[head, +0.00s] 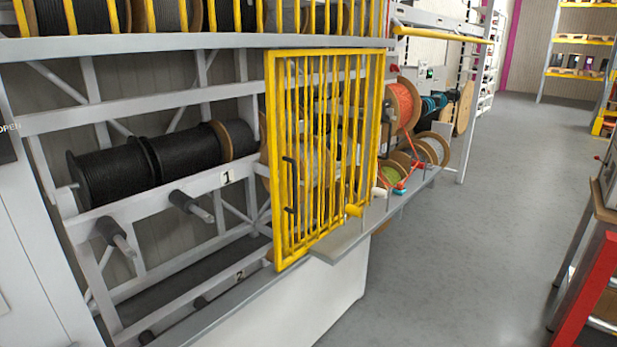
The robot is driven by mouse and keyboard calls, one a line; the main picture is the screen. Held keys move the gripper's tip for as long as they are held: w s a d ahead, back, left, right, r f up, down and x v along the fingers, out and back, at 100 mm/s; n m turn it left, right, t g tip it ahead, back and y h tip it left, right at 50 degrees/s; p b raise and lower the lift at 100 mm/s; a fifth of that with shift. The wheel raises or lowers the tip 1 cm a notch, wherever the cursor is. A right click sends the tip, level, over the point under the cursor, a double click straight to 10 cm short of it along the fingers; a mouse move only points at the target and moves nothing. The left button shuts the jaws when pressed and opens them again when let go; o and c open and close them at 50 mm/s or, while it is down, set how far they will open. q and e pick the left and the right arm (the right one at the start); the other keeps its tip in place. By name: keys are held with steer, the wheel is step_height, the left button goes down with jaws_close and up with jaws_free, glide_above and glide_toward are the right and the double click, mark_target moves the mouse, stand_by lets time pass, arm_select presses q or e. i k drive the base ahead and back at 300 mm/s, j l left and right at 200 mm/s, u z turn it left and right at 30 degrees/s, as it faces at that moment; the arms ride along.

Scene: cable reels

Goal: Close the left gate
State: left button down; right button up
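The yellow barred gate (325,150) stands at the middle of the head view, in front of the grey cable rack (150,205). It has a dark vertical handle (291,180) near its left side. To the left of the gate, the rack bay lies open and uncovered, with black cable reels (150,160) on its shelf. I cannot tell for sure whether this gate is the left one. Neither of my grippers is in the head view.
A grey ledge (375,220) juts out under the gate's right side. An orange cable reel (402,105) and wooden reels stand beyond it. A red-framed bench (590,290) is at the right edge. The grey floor (490,190) between is clear.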

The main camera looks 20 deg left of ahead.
mark_target(269, 55)
steer(key=i+l+z, duration=0.1)
steer(key=i, duration=0.65)
steer(key=i+l, duration=0.1)
steer(key=i, duration=0.65)
steer(key=i+l+u, duration=0.15)
steer(key=i+u, duration=0.15)
steer(key=u, duration=0.15)
steer(key=i+l+u, duration=0.25)
steer(key=u, duration=0.25)
steer(key=i+l+u, duration=0.25)
steer(key=l+u, duration=0.2)
steer(key=i+l+u, duration=0.2)
steer(key=l+u, duration=0.25)
steer(key=j, duration=0.1)
